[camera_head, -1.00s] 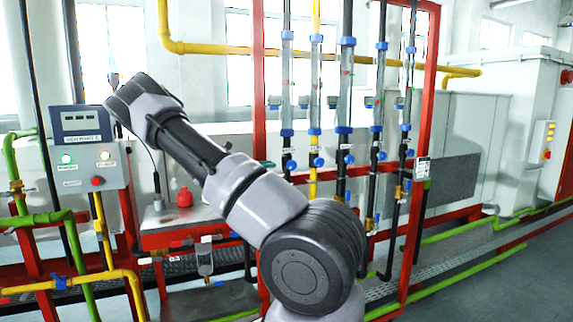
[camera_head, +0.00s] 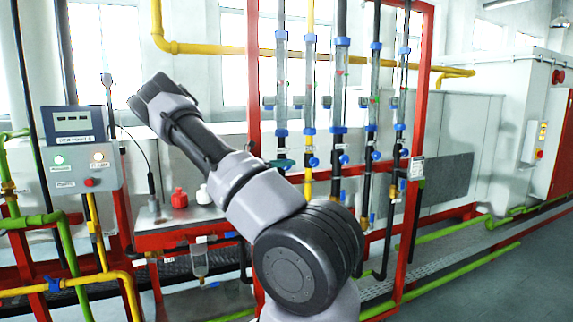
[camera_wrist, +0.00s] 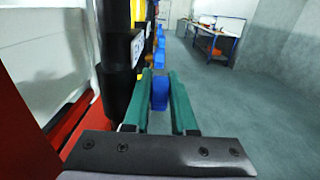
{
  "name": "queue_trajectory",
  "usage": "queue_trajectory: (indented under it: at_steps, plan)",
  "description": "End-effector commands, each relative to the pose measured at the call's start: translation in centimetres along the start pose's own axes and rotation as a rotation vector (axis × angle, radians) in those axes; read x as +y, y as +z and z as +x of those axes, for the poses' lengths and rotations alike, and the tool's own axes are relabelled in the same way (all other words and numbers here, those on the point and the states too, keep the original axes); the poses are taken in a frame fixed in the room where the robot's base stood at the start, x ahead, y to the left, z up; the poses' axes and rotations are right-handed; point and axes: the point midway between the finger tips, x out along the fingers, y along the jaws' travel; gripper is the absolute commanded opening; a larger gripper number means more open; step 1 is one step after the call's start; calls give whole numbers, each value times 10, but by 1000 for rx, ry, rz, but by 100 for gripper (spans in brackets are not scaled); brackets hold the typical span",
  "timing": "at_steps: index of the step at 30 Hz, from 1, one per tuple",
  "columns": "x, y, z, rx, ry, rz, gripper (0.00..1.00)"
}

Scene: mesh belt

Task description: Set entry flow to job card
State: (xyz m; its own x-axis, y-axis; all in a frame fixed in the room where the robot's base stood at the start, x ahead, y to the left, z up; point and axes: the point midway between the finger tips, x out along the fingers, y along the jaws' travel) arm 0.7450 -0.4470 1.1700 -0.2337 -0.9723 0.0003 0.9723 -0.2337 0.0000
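Several clear flow tubes with blue fittings, such as the leftmost tube (camera_head: 281,85), stand upright on a red frame. Blue valve handles sit below them; one blue handle (camera_wrist: 160,92) shows between the two green fingers of my gripper (camera_wrist: 161,85) in the wrist view. The fingers are apart, one on each side of the handle; firm contact is not visible. In the head view the green fingertips (camera_head: 284,163) show at the leftmost tube's lower end, and my arm hides the rest of the gripper.
A grey control box (camera_head: 80,150) with a display and lit buttons stands at the left. Black pipes run close beside my gripper. The floor (camera_wrist: 235,105) right of it is clear.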

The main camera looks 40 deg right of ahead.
Motion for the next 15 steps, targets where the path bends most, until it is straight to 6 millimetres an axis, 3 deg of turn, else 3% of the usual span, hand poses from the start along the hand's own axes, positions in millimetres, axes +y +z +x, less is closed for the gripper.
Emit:
queue_trajectory:
  at_steps: [15]
  plan:
    - [0, 0, 1, 77, -1, 3, 0]
